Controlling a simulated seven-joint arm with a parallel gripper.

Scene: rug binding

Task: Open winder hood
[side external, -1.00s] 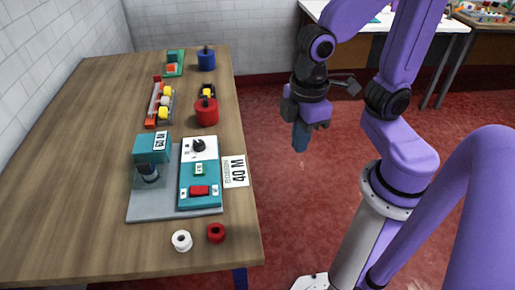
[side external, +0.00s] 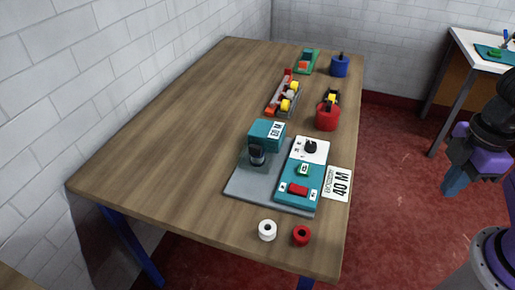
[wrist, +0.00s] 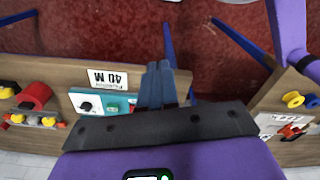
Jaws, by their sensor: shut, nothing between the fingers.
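The winder is a grey base plate (side external: 245,188) on the wooden table, with a teal box-shaped housing (side external: 266,131) raised at its back. A dark cylinder (side external: 257,155) shows under the housing; I cannot make out the hood's edge. Beside it is a teal control panel (side external: 290,201) with a black knob (side external: 310,147) and a red button (side external: 298,189). My gripper (side external: 453,183) is shut and empty, off the table's right side, apart from the winder. In the wrist view its blue fingers (wrist: 158,70) are together, partly covering the panel (wrist: 119,105).
A "40 M" card (side external: 338,184) lies by the panel. A white ring (side external: 267,230) and red ring (side external: 302,236) lie in front. Behind are a red container (side external: 326,117), a blue container (side external: 339,66) and a tray of colored parts (side external: 284,97). Bare wood lies left of the winder.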

